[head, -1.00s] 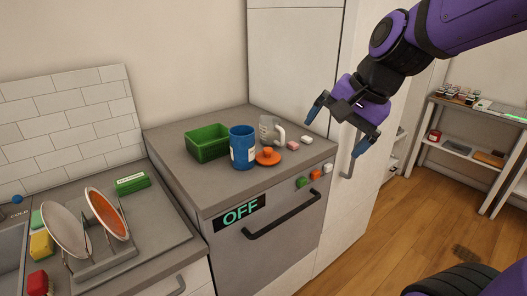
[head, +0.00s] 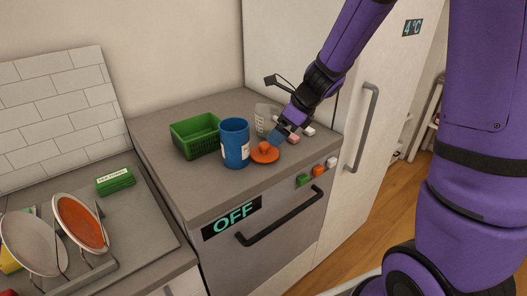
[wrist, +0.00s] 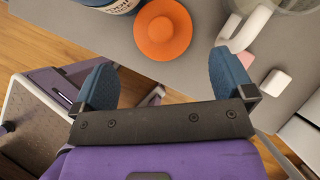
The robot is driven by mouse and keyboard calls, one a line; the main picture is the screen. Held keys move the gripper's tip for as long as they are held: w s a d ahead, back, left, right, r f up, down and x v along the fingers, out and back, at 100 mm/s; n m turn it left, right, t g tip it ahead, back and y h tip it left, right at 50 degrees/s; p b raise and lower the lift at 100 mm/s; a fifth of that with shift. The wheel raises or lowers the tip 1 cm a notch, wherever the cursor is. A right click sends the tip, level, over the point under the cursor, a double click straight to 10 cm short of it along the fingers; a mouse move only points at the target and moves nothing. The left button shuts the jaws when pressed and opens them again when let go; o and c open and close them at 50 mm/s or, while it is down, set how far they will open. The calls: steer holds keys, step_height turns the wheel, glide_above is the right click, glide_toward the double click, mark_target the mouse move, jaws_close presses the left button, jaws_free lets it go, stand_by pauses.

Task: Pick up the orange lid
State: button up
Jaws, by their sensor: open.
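The orange lid (head: 264,153) is a round disc with a raised knob, lying on the grey counter top just right of the blue canister. In the wrist view the orange lid (wrist: 162,29) lies ahead of the fingertips, roughly centred between them. My gripper (wrist: 160,78) is open and empty, its two blue fingers spread wide, apart from the lid. In the head view my gripper (head: 281,134) hangs just above and behind the lid, with one finger partly hidden by the wrist.
The blue canister (head: 234,145) stands close left of the lid, with a green basket (head: 195,139) beyond it. A clear pitcher (head: 264,117) stands behind, partly hidden. A pink block (head: 293,138) and a white block (head: 309,131) lie to the right. The counter's front edge is close.

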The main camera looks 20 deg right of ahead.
mark_target(267, 145)
steer(key=shift+x, duration=4.4)
steer(key=shift+w+d, duration=0.1)
steer(key=shift+d, duration=0.05)
steer(key=c, duration=0.8)
steer(key=shift+r, duration=0.1)
